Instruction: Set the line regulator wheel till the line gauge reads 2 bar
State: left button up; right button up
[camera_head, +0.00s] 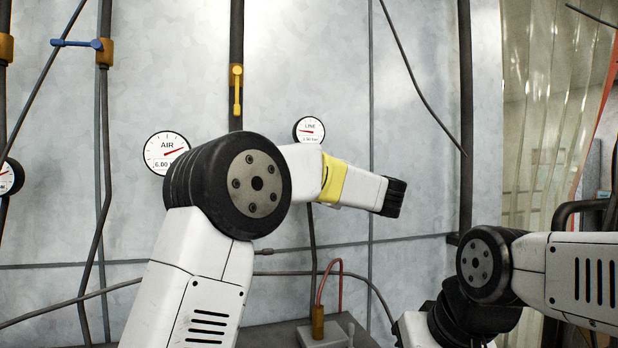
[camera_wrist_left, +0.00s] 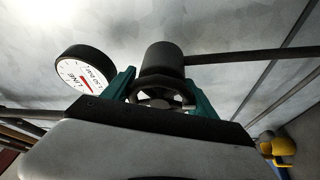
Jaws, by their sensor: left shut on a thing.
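The line gauge (camera_head: 309,130) is a round white dial with a black rim on the wall. Its red needle points left; the small digits are too small to read. It also shows upside down in the left wrist view (camera_wrist_left: 84,82), digits unclear. There my left gripper (camera_wrist_left: 162,92) has its teal fingers on both sides of the dark spoked regulator wheel (camera_wrist_left: 158,96), shut on it. The wheel sits at the end of a black cylindrical regulator body (camera_wrist_left: 163,60). In the head view my left arm hides the regulator and gripper. My right gripper is out of view.
An air gauge (camera_head: 166,152) reads about 6.00. A yellow-handled valve (camera_head: 237,90) and a blue-handled valve (camera_head: 80,43) sit on wall pipes. A bench (camera_head: 270,337) with a red hose fitting is below. A clear strip curtain (camera_head: 548,110) hangs at right.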

pick_arm(q)
jog(key=shift+n, duration=0.6)
jog(key=shift+f+g, duration=0.1)
jog(key=shift+g, duration=0.2)
jog(key=o, duration=1.4)
jog(key=v, duration=0.8)
jog(key=shift+a, duration=0.1)
